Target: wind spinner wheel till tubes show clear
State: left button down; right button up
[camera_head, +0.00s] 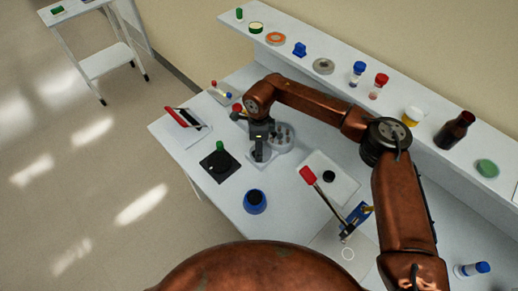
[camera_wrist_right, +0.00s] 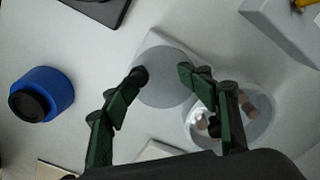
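The spinner stands on the white worktop. Its round rotor bowl shows in the head view (camera_head: 284,138) and at the right of the wrist view (camera_wrist_right: 262,108), with several brownish and pale tubes inside. Whether their contents are clear is too small to tell. Beside the bowl is a round grey wheel (camera_wrist_right: 164,88), mostly hidden by the gripper in the head view. My right gripper (camera_head: 261,143) points down over the wheel; in the wrist view its green-padded fingers (camera_wrist_right: 163,75) are apart at either side of the wheel, and contact is unclear. My left gripper is out of view.
A black mat (camera_head: 217,169) with a green-topped piece lies left. A red-handled lever press (camera_head: 308,176) and a white tray (camera_head: 345,184) are right. The rear shelf (camera_head: 340,84) holds bottles and small items.

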jog(key=o, duration=0.9)
jog(key=shift+w+d+f, duration=0.1)
jog(key=shift+d+f, duration=0.05)
notch_tip(320, 180, up, 12)
jog(key=shift+r, duration=0.1)
dwell(0.7)
